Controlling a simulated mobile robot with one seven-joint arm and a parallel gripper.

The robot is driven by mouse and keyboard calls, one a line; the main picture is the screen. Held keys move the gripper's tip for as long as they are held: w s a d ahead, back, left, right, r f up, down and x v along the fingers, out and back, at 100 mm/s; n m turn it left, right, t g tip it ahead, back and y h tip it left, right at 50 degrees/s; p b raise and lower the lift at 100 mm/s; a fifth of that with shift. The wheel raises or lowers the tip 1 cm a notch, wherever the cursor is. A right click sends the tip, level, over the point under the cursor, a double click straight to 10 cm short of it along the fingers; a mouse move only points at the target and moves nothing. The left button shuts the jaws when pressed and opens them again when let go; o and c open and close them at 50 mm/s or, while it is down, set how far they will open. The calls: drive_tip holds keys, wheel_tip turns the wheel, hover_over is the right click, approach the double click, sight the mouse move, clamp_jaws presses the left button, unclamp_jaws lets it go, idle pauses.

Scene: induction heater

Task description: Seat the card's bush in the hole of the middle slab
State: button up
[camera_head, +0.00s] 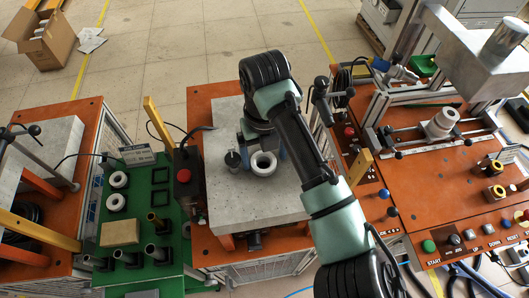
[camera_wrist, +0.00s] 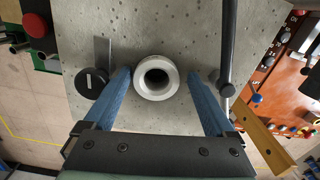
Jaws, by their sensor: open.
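A white ring-shaped bush (camera_wrist: 144,90) with a dark round bore is at the middle slab, a grey speckled block (camera_wrist: 185,30). The bush (camera_head: 263,170) also shows on the slab (camera_head: 235,207) in the head view. My gripper (camera_wrist: 160,77) is open, with one blue finger on each side of the bush and visible gaps between. In the head view my gripper (camera_head: 262,148) is low over the slab, partly hidden by my arm. I cannot tell how deep the bush sits in the hole. The card (camera_head: 137,155) stands at the green board's back; its print is too small to read.
The green board (camera_head: 148,187) at left holds two more white rings (camera_head: 118,179), a tan block (camera_head: 120,232) and several dark posts. A dark-knobbed clamp (camera_wrist: 91,83) is left of the bush; a dark lever (camera_wrist: 227,50) is right. The slab's front is clear.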

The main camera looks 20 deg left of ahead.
drive_tip(key=shift+s+a, duration=0.2)
drive_tip(key=shift+a, duration=0.05)
wheel_tip(320, 180, up, 13)
drive_tip(key=b, duration=0.1)
drive_tip(key=shift+d+b, duration=0.2)
drive_tip(key=shift+b, duration=0.15)
drive_tip(key=shift+w, duration=0.15)
idle(0.5)
